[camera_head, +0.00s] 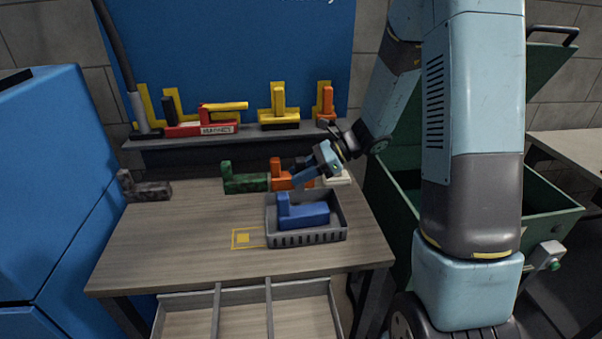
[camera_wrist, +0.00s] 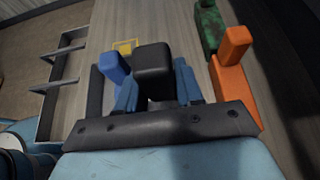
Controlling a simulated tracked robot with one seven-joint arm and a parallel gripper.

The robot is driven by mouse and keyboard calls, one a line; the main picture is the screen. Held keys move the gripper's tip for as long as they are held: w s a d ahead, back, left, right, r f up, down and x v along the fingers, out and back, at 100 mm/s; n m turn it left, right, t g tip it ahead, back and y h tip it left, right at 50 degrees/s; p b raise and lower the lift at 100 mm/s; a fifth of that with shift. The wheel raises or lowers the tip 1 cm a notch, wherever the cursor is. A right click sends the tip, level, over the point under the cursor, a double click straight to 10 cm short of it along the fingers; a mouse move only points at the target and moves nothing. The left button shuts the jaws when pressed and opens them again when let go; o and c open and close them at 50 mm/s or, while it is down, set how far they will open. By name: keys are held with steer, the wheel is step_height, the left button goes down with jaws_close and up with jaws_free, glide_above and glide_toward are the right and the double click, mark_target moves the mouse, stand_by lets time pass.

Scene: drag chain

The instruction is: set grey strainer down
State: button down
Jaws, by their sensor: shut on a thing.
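The grey strainer (camera_head: 310,238) is an open box with slotted walls, at the front right of the wooden table (camera_head: 170,245). A blue L-shaped block (camera_head: 305,215) sits inside it and also shows in the wrist view (camera_wrist: 112,67). My gripper (camera_head: 297,182) reaches down at the strainer's back wall and is shut on it. The strainer looks level; I cannot tell whether its base touches the table. In the wrist view, a dark block-shaped part hides most of the grip.
A yellow square marking (camera_head: 243,238) lies just left of the strainer. Green (camera_head: 245,178) and orange (camera_head: 278,172) blocks stand behind it, a dark block (camera_head: 148,188) at the left. A divided drawer (camera_head: 243,290) is open below the front edge. The table's left middle is clear.

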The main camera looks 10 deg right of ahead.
steer(key=c, duration=0.7)
jaws_free()
steer(key=v, duration=1.1)
steer(key=shift+s+d+r+n+t+h, duration=0.9)
steer(key=shift+s+r+n+h, duration=1.5)
steer(key=shift+s, duration=1.4)
steer(key=shift+s+d+r+n+t+h, duration=0.8)
steer(key=shift+s+r+n+h, duration=0.85)
steer(key=shift+s+r+n, duration=1.5)
steer(key=shift+s+d+r+n+t+h, duration=0.9)
steer(key=shift+s+r+n+h, duration=1.1)
steer(key=shift+s+n, duration=1.95)
steer(key=shift+s+a+f+m, duration=0.1)
steer(key=shift+s+a+m, duration=0.2)
steer(key=shift+s+m, duration=0.2)
